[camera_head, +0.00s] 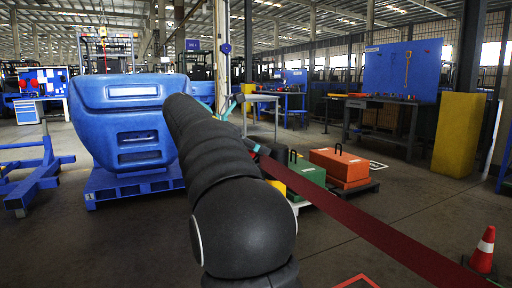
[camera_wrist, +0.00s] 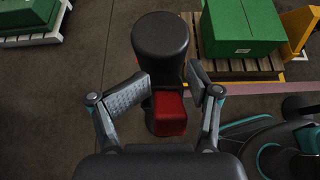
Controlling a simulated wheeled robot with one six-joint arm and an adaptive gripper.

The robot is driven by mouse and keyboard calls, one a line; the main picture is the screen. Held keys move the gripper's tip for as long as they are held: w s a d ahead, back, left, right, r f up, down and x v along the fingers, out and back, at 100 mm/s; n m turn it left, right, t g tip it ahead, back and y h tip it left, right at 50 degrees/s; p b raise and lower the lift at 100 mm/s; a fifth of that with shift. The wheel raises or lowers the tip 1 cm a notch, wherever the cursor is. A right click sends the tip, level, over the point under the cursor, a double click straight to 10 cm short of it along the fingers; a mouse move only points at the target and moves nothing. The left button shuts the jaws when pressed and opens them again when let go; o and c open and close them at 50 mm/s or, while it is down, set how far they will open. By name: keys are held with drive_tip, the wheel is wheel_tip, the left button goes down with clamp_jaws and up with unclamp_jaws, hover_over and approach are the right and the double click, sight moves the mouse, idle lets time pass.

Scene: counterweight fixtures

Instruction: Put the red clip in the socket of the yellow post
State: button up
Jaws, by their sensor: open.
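A red block that looks like the red clip (camera_wrist: 171,113) sits between the fingers of my gripper (camera_wrist: 176,90) in the wrist view. It is against the near side of a black round-capped post head (camera_wrist: 160,38). The fingers are open, one on each side, with gaps visible. Whether the clip is seated in that post head I cannot tell. A dark red belt (camera_head: 370,225) runs from near my gripper to the lower right in the head view. My arm hides much of that area. I cannot make out a yellow post with a socket for certain.
A green crate (camera_wrist: 240,27) stands on a wooden pallet just beyond the post. An orange box (camera_head: 340,166) stands on a dark pallet. A traffic cone (camera_head: 484,250) stands at right. A big blue counterweight (camera_head: 120,110) is at left.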

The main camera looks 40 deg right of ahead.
drive_tip(key=shift+a+r, duration=0.15)
drive_tip(key=shift+r, duration=0.1)
drive_tip(key=shift+r, duration=0.1)
drive_tip(key=shift+a+r, duration=0.15)
drive_tip(key=shift+a, duration=0.05)
drive_tip(key=p+v, duration=0.3)
drive_tip(key=v, duration=0.8)
drive_tip(key=shift+a, duration=0.35)
